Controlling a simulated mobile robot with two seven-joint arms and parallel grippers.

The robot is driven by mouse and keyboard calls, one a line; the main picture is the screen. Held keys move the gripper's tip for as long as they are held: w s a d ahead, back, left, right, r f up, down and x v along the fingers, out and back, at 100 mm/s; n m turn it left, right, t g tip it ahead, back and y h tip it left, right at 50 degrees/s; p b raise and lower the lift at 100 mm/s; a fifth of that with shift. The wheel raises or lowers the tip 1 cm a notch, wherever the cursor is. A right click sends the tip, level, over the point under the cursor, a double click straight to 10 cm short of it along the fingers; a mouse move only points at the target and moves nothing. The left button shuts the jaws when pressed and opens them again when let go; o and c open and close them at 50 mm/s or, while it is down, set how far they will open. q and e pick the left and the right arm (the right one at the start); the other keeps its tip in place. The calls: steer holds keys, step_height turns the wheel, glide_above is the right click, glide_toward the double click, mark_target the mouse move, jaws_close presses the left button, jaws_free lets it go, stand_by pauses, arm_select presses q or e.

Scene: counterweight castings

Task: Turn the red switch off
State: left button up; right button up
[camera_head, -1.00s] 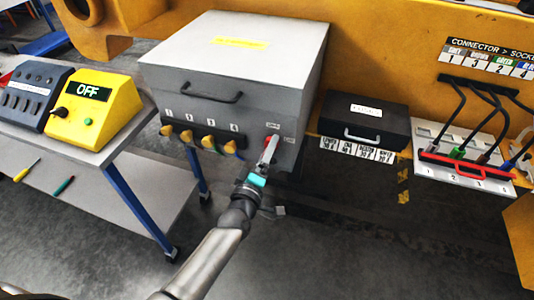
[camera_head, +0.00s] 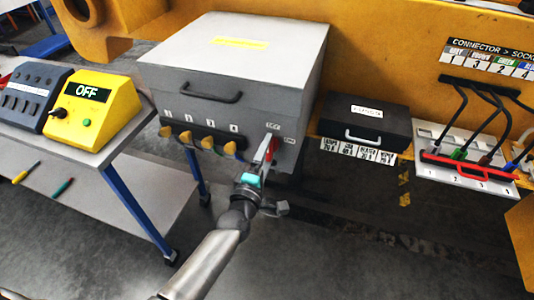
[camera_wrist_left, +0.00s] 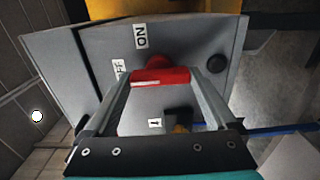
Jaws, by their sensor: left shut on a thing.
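The red switch (camera_head: 274,149) is on the lower right of the front of the large grey box, beside small ON and OFF labels. My left gripper (camera_head: 265,152) is shut on its handle. In the left wrist view the red switch (camera_wrist_left: 160,76) lies between the two fingers of my left gripper (camera_wrist_left: 161,84). The ON label (camera_wrist_left: 140,37) and the partly covered OFF label (camera_wrist_left: 119,70) show beside the switch there. The fingers hide part of the switch in the head view, so its exact setting is hard to tell. My right gripper is not in view.
The grey box (camera_head: 220,65) has a black handle and several yellow knobs (camera_head: 186,139) left of the switch. A yellow control box (camera_head: 92,108) reading OFF stands on a table at left. A black case (camera_head: 365,125) and a connector panel (camera_head: 465,170) are at right.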

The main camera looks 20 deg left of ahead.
arm_select(q)
steer(key=o, duration=1.1)
steer(key=shift+c, duration=0.2)
steer(key=shift+s, duration=0.15)
steer(key=s, duration=1.5)
steer(key=shift+a, duration=0.25)
steer(key=s+f+m+g+h+b, duration=0.15)
steer(key=s+f+m+g, duration=0.35)
steer(key=f, duration=1)
steer(key=s+f+m+g+b, duration=0.2)
steer(key=s+f+m+g, duration=0.35)
steer(key=f, duration=1.05)
steer(key=s+a+f+m+g+y+b, duration=0.1)
steer(key=s+f+m, duration=0.4)
steer(key=s, duration=0.5)
steer(key=s+a+f+m+g+y+b, duration=0.1)
steer(key=s+a+f+m+g, duration=0.1)
steer(key=s+f+m+g, duration=0.3)
steer(key=s+f, duration=0.4)
steer(key=s, duration=0.2)
steer(key=shift+a+f+b, duration=0.35)
